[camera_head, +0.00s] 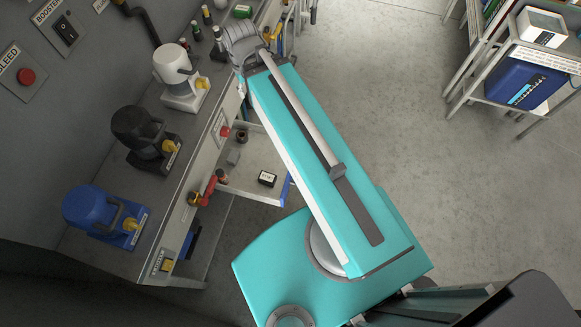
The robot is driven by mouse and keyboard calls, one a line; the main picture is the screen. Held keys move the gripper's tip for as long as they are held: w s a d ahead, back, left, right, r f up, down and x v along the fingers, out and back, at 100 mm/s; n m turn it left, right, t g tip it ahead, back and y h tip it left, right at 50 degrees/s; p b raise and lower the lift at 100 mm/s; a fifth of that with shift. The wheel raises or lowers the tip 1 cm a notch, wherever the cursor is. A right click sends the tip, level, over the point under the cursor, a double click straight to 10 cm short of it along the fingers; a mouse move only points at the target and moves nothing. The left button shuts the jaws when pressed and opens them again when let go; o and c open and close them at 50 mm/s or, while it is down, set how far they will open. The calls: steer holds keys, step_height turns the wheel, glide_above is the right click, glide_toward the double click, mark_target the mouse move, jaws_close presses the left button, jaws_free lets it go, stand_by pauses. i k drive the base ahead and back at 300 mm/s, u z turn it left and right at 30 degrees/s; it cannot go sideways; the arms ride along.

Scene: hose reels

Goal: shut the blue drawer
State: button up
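The blue drawer (285,189) stands pulled out from the bench, left of my teal body. Only a strip of its blue front shows, and my body hides part of the drawer. Its pale tray holds a small black box with a white label (267,179), a grey block (233,157) and a dark round piece (242,136).
The bench (165,205) carries blue (95,210), black (138,130) and white (175,65) devices. A red-handled valve (207,190) sticks out from its front near the drawer. A shelf with a blue box (525,80) stands at upper right. The floor between is clear.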

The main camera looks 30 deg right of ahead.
mark_target(260, 154)
steer(key=u, duration=0.7)
steer(key=k, duration=1.3)
steer(key=z, duration=0.65)
steer(key=i, duration=1)
